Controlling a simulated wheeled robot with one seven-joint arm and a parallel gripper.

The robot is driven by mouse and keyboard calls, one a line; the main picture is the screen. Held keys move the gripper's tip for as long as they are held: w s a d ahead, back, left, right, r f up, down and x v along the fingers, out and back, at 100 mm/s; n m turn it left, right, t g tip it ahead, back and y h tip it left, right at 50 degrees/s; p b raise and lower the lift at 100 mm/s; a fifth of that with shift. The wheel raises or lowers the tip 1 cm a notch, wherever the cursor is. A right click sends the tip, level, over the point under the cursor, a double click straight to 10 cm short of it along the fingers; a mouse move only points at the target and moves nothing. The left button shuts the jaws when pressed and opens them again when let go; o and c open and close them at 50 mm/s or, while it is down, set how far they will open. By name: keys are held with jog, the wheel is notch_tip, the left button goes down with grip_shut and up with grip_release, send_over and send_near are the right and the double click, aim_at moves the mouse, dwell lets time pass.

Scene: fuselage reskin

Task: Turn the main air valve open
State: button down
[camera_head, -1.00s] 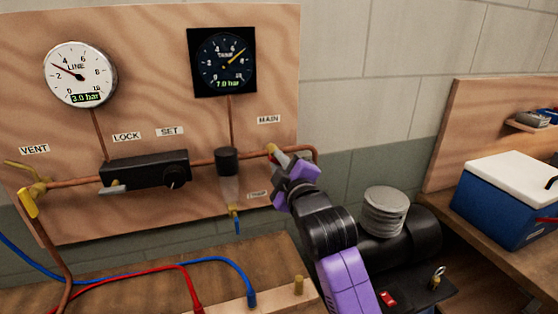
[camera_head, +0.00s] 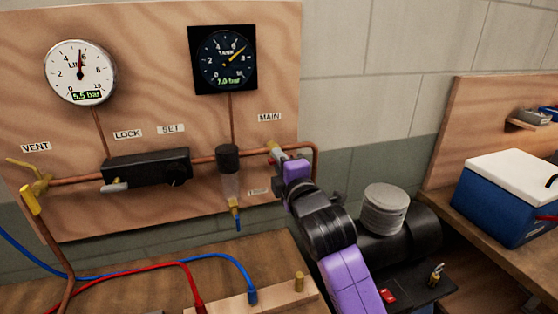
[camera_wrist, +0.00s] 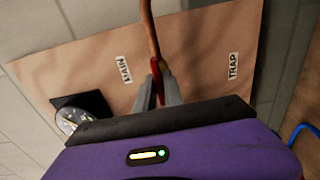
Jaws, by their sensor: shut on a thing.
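The main air valve (camera_head: 272,147) sits on the copper pipe under the MAIN label (camera_head: 269,117), at the right of the wooden panel. My gripper (camera_head: 281,156) is at the valve and shut on its handle; my purple and black wrist hides most of it. In the wrist view my gripper's grey fingers (camera_wrist: 164,88) close around the red valve handle (camera_wrist: 154,92), just below the copper pipe (camera_wrist: 150,35). The LINE gauge (camera_head: 80,72) reads 5.5 bar and the TANK gauge (camera_head: 223,60) reads 7.0 bar.
A black regulator (camera_head: 147,172) and a filter bowl (camera_head: 229,183) sit left of the valve. A black compressor (camera_head: 410,235) stands below right. Blue and red hoses (camera_head: 180,266) lie on the bench. A blue cooler (camera_head: 505,200) stands on the right bench.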

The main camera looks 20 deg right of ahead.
jog(key=shift+a, duration=0.1)
jog(key=c, duration=1.5)
grip_release()
jog(key=s+b, duration=0.1)
jog(key=s, duration=0.6)
jog(key=shift+s, duration=0.4)
